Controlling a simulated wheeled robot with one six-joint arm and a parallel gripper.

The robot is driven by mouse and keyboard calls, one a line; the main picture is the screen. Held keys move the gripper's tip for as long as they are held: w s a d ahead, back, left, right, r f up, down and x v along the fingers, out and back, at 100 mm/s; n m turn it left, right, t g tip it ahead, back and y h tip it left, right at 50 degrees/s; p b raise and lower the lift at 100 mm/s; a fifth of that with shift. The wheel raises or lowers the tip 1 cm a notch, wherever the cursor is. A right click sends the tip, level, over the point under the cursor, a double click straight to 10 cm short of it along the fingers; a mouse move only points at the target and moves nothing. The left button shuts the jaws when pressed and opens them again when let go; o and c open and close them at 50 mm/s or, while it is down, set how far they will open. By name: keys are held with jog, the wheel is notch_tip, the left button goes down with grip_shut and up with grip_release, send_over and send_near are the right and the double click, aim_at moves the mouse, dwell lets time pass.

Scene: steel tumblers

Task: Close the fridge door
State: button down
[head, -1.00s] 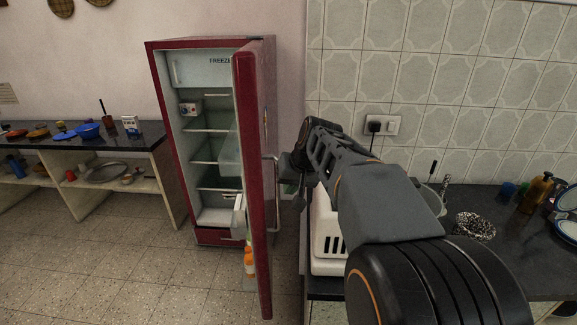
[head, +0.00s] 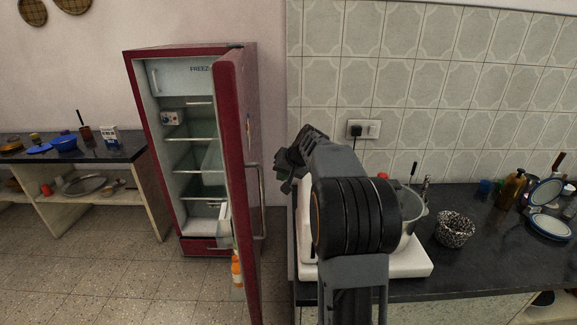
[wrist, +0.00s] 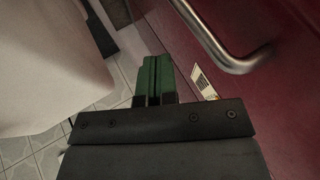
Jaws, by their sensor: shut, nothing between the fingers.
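The red fridge (head: 188,250) stands against the wall left of centre in the head view. Its door (head: 236,190) is wide open, swung toward me, with the pale shelves inside exposed. A metal handle (head: 261,200) runs down the door's outer face; it also shows in the wrist view (wrist: 215,42) beside the red door panel (wrist: 285,95). My gripper (head: 280,172) is right of the door's outer side in the head view. In the wrist view its green fingers (wrist: 153,78) are shut and empty, left of the handle. I cannot tell whether they touch the door.
A dark counter (head: 480,255) with a white rack, a steel pot (head: 412,215) and a patterned bowl (head: 455,230) lies to the right. A shelf unit (head: 95,157) stands left of the fridge. The tiled floor (head: 110,275) before the fridge is clear.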

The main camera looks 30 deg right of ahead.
jog(key=shift+w+a+r+p, duration=0.15)
jog(key=shift+w+a, duration=0.2)
jog(key=shift+a, duration=0.2)
jog(key=shift+w+a+f+p, duration=0.15)
jog(key=shift+w+a, duration=0.2)
jog(key=shift+a, duration=0.2)
jog(key=shift+w+a+r+p, duration=0.15)
jog(key=shift+w+a, duration=0.2)
jog(key=shift+a, duration=0.2)
